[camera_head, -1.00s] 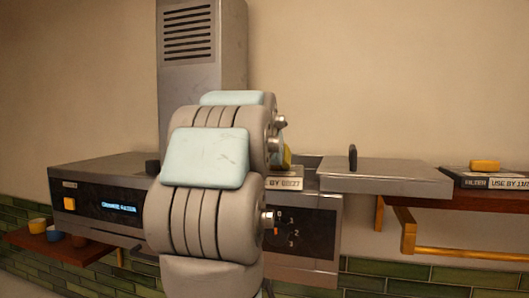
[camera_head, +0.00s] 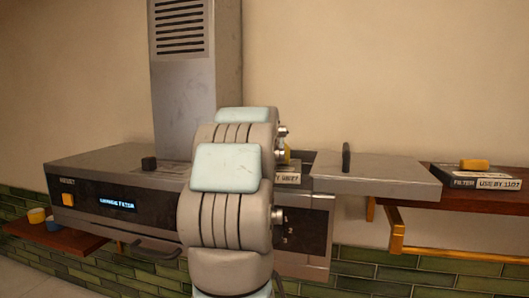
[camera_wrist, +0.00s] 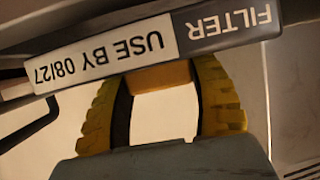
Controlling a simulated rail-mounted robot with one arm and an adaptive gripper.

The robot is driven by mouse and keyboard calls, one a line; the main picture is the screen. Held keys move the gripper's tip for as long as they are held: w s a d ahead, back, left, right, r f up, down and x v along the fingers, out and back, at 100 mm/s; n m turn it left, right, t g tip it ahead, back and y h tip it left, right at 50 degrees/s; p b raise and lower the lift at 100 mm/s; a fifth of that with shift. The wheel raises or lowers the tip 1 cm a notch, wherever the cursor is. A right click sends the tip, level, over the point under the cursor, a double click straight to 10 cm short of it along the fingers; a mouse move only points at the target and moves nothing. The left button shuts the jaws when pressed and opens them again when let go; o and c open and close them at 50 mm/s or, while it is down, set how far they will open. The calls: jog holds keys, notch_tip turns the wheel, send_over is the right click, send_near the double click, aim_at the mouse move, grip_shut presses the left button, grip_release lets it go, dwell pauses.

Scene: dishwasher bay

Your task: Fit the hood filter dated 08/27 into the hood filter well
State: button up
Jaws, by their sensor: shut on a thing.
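The hood filter dated 08/27 (camera_wrist: 105,55) fills the upper part of the wrist view, its label upside down and slightly tilted. My gripper (camera_wrist: 163,77) has its yellow fingers shut on the filter's orange tab (camera_wrist: 160,76). In the head view, the end of the filter's label (camera_head: 288,178) shows just right of my arm, at the hood's front edge. The hood filter well (camera_head: 307,156) shows only as a dark strip behind it, left of the slid-out cover (camera_head: 375,176). My arm hides most of the well, so I cannot tell how far the filter sits in it.
The hood (camera_head: 110,170) has a lit display and orange button on its front. Another filter (camera_head: 480,178), labelled USE BY 11/27, lies on a right-hand shelf (camera_head: 470,200) with a brass rail below. Cups (camera_head: 37,215) stand on a low left shelf.

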jog(key=shift+w+d+r+p, duration=0.1)
jog(key=shift+w+d+p, duration=0.1)
jog(key=shift+w+p, duration=0.45)
jog(key=shift+w+d+p, duration=0.2)
jog(key=shift+w+p, duration=0.2)
jog(key=shift+w, duration=0.5)
jog(key=shift+w+d+r+p, duration=0.1)
jog(key=shift+w+d+p, duration=0.1)
jog(key=shift+w+p, duration=0.45)
jog(key=shift+w+f+b, duration=0.15)
jog(key=shift+f+b, duration=1.35)
jog(key=shift+f, duration=0.25)
jog(key=o, duration=1.4)
jog(key=shift+o, duration=0.2)
jog(key=shift+a+r+b+v, duration=0.2)
jog(key=shift+b+v, duration=0.55)
jog(key=shift+v, duration=0.85)
jog(key=shift+a+r+b+v, duration=0.15)
jog(key=shift+b+v, duration=0.6)
jog(key=shift+v, duration=0.85)
jog(key=shift+w+f, duration=0.1)
jog(key=shift+w, duration=0.05)
